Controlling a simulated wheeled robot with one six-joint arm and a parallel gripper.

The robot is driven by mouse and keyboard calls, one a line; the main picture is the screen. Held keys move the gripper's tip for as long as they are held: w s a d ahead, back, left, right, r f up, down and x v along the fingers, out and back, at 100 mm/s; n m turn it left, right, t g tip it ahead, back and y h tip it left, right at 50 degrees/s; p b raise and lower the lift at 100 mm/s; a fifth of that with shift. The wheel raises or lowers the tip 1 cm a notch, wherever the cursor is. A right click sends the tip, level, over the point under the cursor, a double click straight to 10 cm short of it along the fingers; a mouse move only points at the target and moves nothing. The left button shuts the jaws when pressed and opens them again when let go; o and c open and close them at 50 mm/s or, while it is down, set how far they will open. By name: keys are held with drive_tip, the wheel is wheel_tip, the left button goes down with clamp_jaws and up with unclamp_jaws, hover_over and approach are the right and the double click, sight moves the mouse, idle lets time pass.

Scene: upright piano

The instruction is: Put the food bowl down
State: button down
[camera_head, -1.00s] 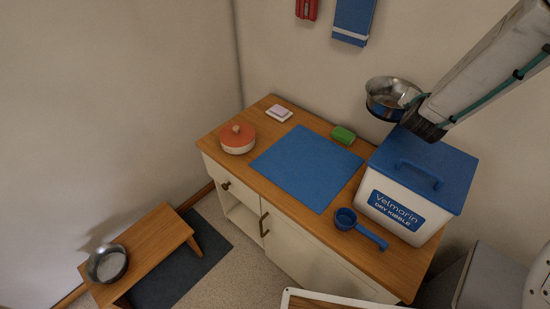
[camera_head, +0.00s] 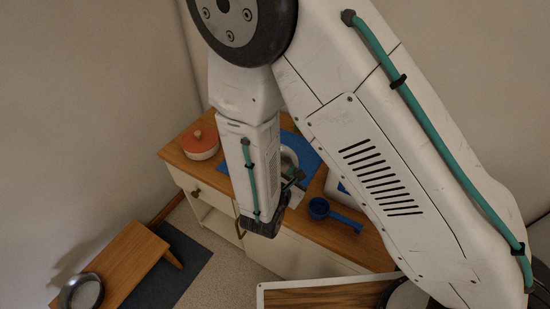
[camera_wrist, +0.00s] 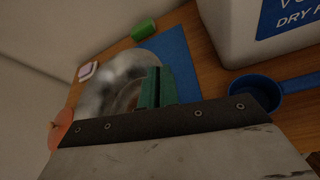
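The steel food bowl (camera_wrist: 112,85) fills the left-centre of the wrist view, blurred, with its rim at the green fingers of my gripper (camera_wrist: 155,88). The fingers are close together on that rim. In the head view my arm hides most of the bowl; a bit of its metal (camera_head: 288,160) shows above the counter, by the blue mat (camera_head: 303,150). I cannot tell whether it touches the mat. The mat also shows behind the bowl in the wrist view (camera_wrist: 188,68). A second metal bowl (camera_head: 82,291) sits on the low wooden stool (camera_head: 125,262).
An orange-lidded pot (camera_head: 200,143) is on the counter's left. A blue scoop (camera_head: 333,214) lies toward the front right. The kibble bin (camera_wrist: 235,25) stands at the right, mostly hidden by my arm in the head view. A green block (camera_wrist: 144,29) lies behind the mat.

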sight(288, 162)
drive_tip(key=w+f, duration=0.1)
drive_tip(key=w, duration=0.3)
drive_tip(key=w+d, duration=0.1)
drive_tip(key=w, duration=0.3)
drive_tip(key=w+d+f, duration=0.1)
drive_tip(key=w, duration=0.3)
drive_tip(key=shift+w+d+f, duration=0.15)
drive_tip(key=shift+w+f, duration=0.15)
drive_tip(key=shift+f, duration=1.8)
drive_tip(key=c, duration=1.6)
unclamp_jaws()
drive_tip(key=shift+c, duration=0.2)
drive_tip(key=v, duration=1.2)
